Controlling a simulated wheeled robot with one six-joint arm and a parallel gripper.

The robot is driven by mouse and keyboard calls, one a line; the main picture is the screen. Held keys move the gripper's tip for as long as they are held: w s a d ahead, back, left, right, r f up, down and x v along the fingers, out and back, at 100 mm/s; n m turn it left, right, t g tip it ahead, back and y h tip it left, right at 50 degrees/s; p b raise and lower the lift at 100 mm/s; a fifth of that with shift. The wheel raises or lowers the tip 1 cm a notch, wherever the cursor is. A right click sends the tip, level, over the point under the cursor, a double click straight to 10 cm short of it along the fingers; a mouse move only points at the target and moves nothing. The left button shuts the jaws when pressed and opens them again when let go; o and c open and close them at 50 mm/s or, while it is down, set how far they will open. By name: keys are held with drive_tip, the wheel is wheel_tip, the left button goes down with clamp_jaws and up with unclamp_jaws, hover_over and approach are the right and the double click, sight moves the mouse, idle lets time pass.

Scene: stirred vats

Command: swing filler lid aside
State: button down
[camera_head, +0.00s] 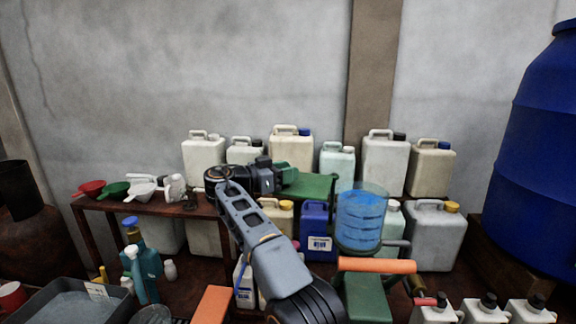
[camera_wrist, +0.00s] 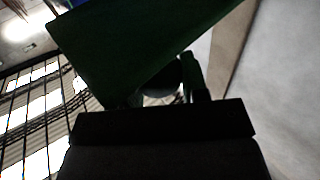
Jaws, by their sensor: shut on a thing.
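The filler lid (camera_head: 310,187) is a flat dark green plate, level with the top of a clear blue vessel (camera_head: 362,222) and to its left in the head view. The vessel's top looks uncovered from here. My gripper (camera_head: 282,177) is at the plate's left edge and shut on the lid. In the wrist view the green lid (camera_wrist: 140,45) fills the upper middle, above the dark jaws (camera_wrist: 165,95). A small rounded part shows between them, too dark to make out. The lid's hinge cannot be made out.
White and pale jugs (camera_head: 384,165) line the back shelf. A green box with an orange bar (camera_head: 376,265) stands in front of the vessel. Funnels (camera_head: 115,189) lie on the left shelf. A large blue drum (camera_head: 540,150) stands at right. White bottles (camera_head: 482,310) are at front right.

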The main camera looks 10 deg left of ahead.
drive_tip(key=shift+f, duration=0.15)
drive_tip(key=c, duration=0.9)
unclamp_jaws()
drive_tip(key=shift+w+a, duration=0.1)
drive_tip(key=shift+a, duration=0.05)
drive_tip(key=shift+o, duration=1.4)
drive_tip(key=p+v, duration=0.6)
drive_tip(key=v, duration=0.7)
drive_tip(key=shift+s+a, duration=0.2)
drive_tip(key=shift+s, duration=0.15)
